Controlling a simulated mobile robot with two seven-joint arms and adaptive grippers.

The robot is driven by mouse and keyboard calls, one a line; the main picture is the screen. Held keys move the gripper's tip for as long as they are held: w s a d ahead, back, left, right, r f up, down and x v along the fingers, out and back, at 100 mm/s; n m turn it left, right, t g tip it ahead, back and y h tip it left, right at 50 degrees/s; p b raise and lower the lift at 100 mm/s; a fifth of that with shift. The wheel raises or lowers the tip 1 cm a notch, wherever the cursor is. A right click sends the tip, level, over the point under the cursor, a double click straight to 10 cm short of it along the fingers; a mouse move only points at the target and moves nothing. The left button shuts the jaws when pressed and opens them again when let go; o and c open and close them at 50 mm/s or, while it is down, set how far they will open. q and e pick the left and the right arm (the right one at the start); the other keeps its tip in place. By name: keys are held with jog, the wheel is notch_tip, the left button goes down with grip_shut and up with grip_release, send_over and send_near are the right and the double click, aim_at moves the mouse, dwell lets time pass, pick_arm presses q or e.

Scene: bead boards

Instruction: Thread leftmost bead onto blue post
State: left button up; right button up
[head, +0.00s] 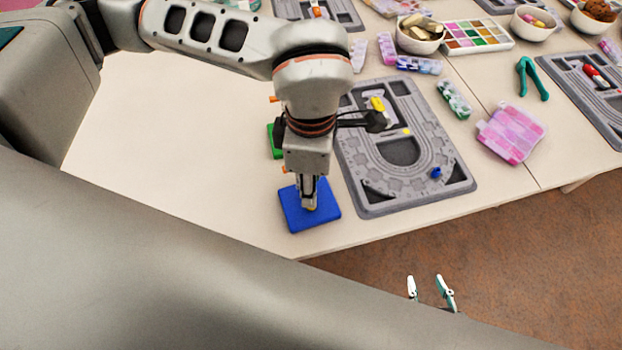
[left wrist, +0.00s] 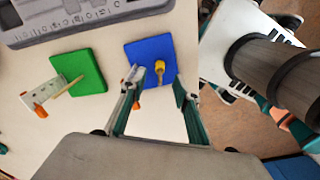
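The blue board (head: 295,213) lies near the table's front edge; in the left wrist view it also shows (left wrist: 135,50). A yellow bead (left wrist: 158,76) appears to be around the blue board's thin post; how far down it sits I cannot tell. My left gripper (head: 309,203) points down over the blue board and mostly hides the post in the head view. Its fingers (left wrist: 157,84) are apart, one on each side of the bead. My right gripper (head: 430,288) is open and empty, low beyond the table's front edge.
A green board (left wrist: 82,72) with a bare post lies beside the blue one. A grey bead tray (head: 440,190) is close on the right, holding a blue bead (head: 436,172) and yellow pieces (head: 378,103). The table left of the boards is clear.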

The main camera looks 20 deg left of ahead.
pick_arm(q)
notch_tip(320, 180, up, 12)
dwell(0.5)
dwell(0.6)
